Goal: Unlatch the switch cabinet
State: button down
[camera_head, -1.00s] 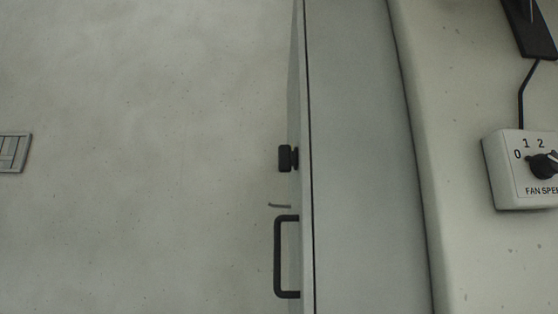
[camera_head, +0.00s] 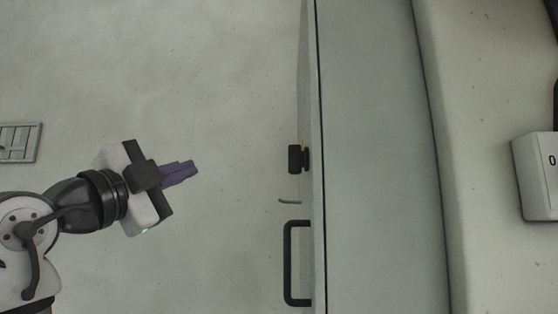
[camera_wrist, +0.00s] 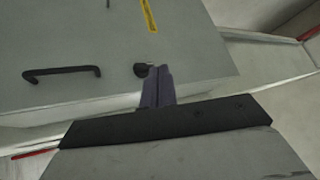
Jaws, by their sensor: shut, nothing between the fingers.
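The grey switch cabinet (camera_head: 375,160) stands right of centre in the head view, seen mostly from its side. Its door front faces left and carries a black latch knob (camera_head: 296,158) above a black bar handle (camera_head: 290,263). In the wrist view the cabinet door (camera_wrist: 105,50) fills the upper left, with the handle (camera_wrist: 62,73) and the knob (camera_wrist: 141,69), partly hidden behind my fingers. My gripper (camera_head: 195,168) is left of the knob, apart from it, its purple fingers closed and empty, pointing right toward the knob. The fingers also show in the wrist view (camera_wrist: 158,88).
A fan speed switch box (camera_head: 537,175) is on the wall at the far right. A slatted panel (camera_head: 18,142) is on the left. A yellow label (camera_wrist: 149,15) is on the door above the knob. The space between my gripper and the door is clear.

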jog(key=s+d+r+m+g+h+p, duration=0.1)
jog(key=s+d+r+m+g, duration=0.1)
jog(key=d+m+g, duration=0.4)
jog(key=d+m, duration=0.1)
jog(key=d, duration=0.2)
jog(key=shift+s, duration=0.35)
jog(key=p, duration=0.5)
send_near(308, 169)
jog(key=x, duration=0.4)
jog(key=shift+w+r, duration=0.1)
jog(key=shift+w, duration=0.75)
jog(key=shift+s+f, duration=0.15)
jog(key=shift+f, duration=0.1)
